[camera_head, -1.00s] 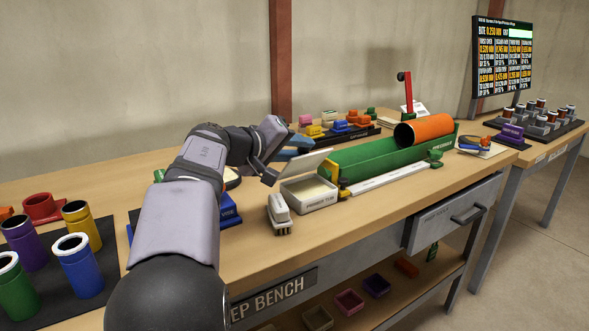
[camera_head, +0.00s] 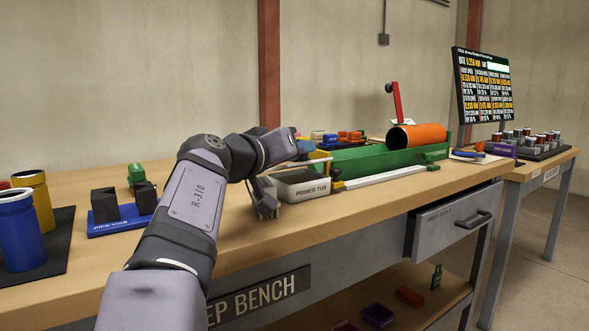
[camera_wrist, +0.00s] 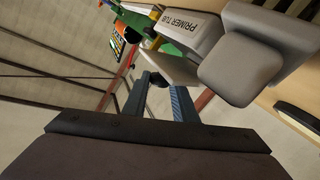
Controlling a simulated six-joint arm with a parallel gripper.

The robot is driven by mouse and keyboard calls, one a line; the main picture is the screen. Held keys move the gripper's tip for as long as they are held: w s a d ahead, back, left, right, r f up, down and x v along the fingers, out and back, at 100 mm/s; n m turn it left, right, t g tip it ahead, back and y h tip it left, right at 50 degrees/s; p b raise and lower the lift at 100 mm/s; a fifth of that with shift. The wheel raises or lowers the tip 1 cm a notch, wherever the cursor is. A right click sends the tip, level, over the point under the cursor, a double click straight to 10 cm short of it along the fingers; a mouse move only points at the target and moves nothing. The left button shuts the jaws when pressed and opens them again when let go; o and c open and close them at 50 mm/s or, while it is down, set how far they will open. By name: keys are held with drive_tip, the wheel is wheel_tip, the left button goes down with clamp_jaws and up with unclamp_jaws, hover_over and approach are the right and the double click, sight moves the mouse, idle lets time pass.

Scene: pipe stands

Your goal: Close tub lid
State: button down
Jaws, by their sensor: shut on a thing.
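The primer tub (camera_head: 306,190) is a pale box on the bench. Its lid (camera_head: 313,160) shows nearly edge-on as a thin pale strip, raised and tilted over the tub. In the wrist view the lid (camera_wrist: 172,68) is a pale plate at my fingertips, beside the labelled tub wall (camera_wrist: 186,35). My gripper (camera_wrist: 160,84) is shut on the lid. In the head view my wrist partly hides the fingers and the lid's near part.
A green trough (camera_head: 375,160) with an orange pipe (camera_head: 418,135) lies right of the tub. A blue pipe vise (camera_head: 120,215) is at left.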

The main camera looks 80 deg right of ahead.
drive_tip(key=shift+s+a+f+m+b, duration=0.2)
drive_tip(key=shift+m+b, duration=0.1)
drive_tip(key=shift+b, duration=0.5)
drive_tip(key=c, duration=1.4)
unclamp_jaws()
drive_tip(key=shift+c, duration=0.2)
drive_tip(key=shift+w, duration=0.1)
drive_tip(key=f+v, duration=0.1)
drive_tip(key=v, duration=0.6)
drive_tip(key=shift+r, duration=0.4)
drive_tip(key=shift+a, duration=0.15)
